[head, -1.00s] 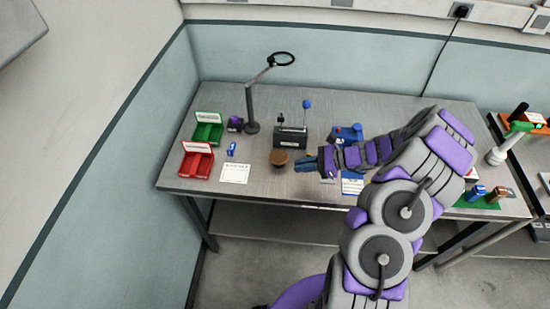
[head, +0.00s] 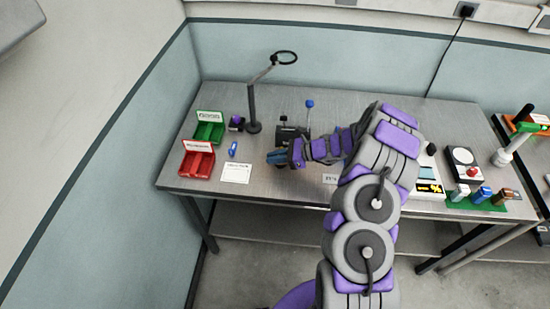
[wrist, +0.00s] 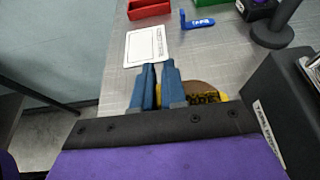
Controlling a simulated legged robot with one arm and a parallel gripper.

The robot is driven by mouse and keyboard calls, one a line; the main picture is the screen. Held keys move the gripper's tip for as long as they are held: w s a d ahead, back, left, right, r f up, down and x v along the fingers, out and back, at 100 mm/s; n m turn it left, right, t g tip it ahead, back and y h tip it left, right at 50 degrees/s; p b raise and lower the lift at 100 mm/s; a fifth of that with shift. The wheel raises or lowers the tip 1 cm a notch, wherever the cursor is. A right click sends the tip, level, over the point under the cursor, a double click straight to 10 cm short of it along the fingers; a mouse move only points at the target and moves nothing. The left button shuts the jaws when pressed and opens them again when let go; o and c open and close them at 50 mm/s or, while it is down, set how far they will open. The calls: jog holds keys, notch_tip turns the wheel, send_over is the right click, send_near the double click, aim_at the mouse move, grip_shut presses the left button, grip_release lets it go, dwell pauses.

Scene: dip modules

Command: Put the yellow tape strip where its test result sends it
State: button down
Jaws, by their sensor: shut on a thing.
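My gripper (head: 272,158) is over the left-middle of the bench, beside the black lever device. In the wrist view its blue fingers (wrist: 158,68) are close together. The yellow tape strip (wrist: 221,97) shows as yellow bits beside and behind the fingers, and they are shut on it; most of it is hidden. It is over or against a round brown pad (wrist: 201,87); I cannot tell whether they touch. A green bin (head: 209,131) and a red bin (head: 198,164), each with a sign too small to read, stand at the left.
A magnifier stand (head: 253,112) and the black lever device (head: 291,134) stand farther back. A green rack (head: 478,204) with several coloured items is at the right.

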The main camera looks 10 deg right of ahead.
jog(key=shift+f, duration=0.1)
jog(key=shift+f, duration=0.15)
jog(key=c, duration=1.2)
grip_release()
jog(key=shift+d+b, duration=0.1)
jog(key=shift+b, duration=0.25)
